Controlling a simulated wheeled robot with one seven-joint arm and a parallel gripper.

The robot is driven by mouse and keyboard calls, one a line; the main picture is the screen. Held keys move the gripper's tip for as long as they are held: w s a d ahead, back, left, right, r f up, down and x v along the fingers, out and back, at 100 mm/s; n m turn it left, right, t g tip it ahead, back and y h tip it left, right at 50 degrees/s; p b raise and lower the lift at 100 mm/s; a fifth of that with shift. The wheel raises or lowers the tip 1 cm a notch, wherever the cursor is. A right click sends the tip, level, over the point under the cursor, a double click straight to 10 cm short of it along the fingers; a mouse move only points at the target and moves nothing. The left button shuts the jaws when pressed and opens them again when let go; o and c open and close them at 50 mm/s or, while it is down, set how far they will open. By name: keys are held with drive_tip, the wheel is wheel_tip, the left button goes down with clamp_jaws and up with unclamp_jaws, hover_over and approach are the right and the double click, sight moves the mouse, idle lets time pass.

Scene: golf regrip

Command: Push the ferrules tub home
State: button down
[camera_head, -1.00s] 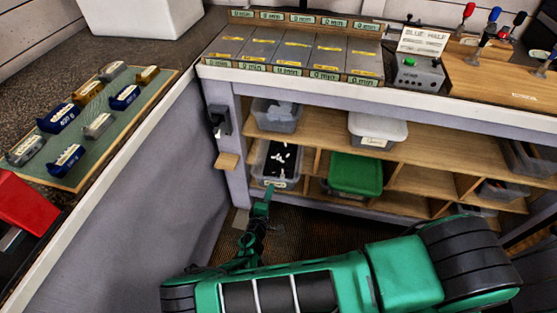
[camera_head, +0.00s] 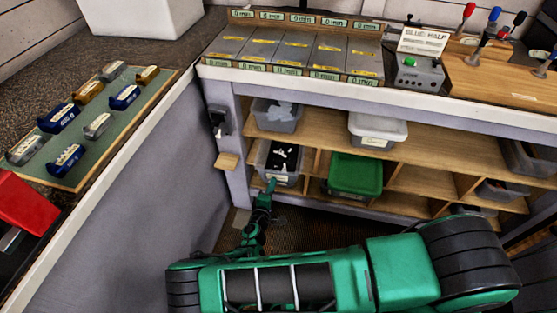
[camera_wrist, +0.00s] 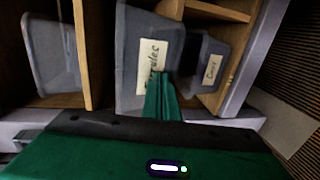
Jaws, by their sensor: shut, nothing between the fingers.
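The ferrules tub (camera_head: 292,180) is a grey, see-through bin in the left bay of the lower shelf, with a black inside and several white pieces. In the wrist view the tub (camera_wrist: 133,100) shows a pale front label (camera_wrist: 151,67) reading "Ferrules", partly covered by my fingers. My gripper (camera_wrist: 162,76) is shut and empty, its green fingertips at the tub's front face, on or very near the label. In the head view my gripper (camera_head: 271,183) is at the tub's front lower edge. The tub's back is hidden under the shelf above.
A wooden divider (camera_wrist: 80,40) stands beside the tub. Another labelled tub (camera_wrist: 208,65) is close by in the wrist view. A green-lidded tub (camera_head: 355,174) sits to the right. Grey tubs (camera_head: 277,117) and a white-lidded tub (camera_head: 378,128) occupy the upper shelf.

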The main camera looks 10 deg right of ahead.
drive_tip(key=shift+w+r+x, duration=0.1)
drive_tip(key=shift+r+x, duration=0.25)
drive_tip(key=shift+x, duration=1.3)
drive_tip(key=shift+w+r+x, duration=0.1)
drive_tip(key=shift+r+x, duration=0.25)
drive_tip(key=shift+x, duration=1.25)
drive_tip(key=shift+r+x, duration=0.35)
drive_tip(key=shift+x, duration=1.3)
drive_tip(key=f+v, duration=0.2)
drive_tip(key=v, duration=0.7)
drive_tip(key=shift+s, duration=0.55)
drive_tip(key=shift+a, duration=0.15)
drive_tip(key=shift+r, duration=0.15)
